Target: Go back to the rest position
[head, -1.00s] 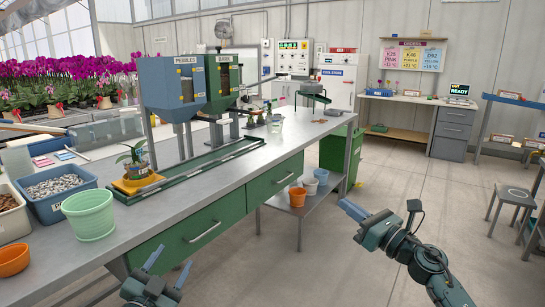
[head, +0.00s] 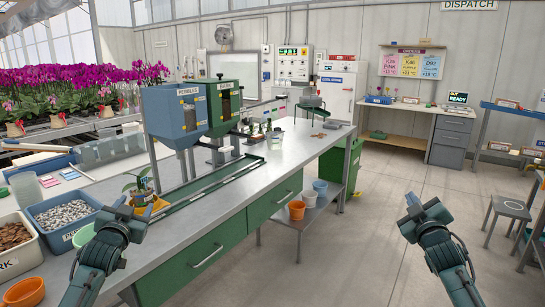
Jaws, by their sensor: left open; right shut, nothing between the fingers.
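My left gripper (head: 126,207) is at the left, raised above the near end of the grey bench (head: 217,205). It is open and empty, with its fingers pointing away from me. My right gripper (head: 410,199) is at the right, over the open floor. It is shut with nothing in it. Both forearms come up from the bottom edge of the head view and stand roughly level with each other.
A blue bin of pebbles (head: 60,217) and a bin of bark (head: 14,240) stand at the bench's near left end, with an orange pot (head: 22,291) in front. Blue and green dispensers (head: 180,108) stand on the bench. A stool (head: 510,209) is at the right. The floor (head: 340,255) between is clear.

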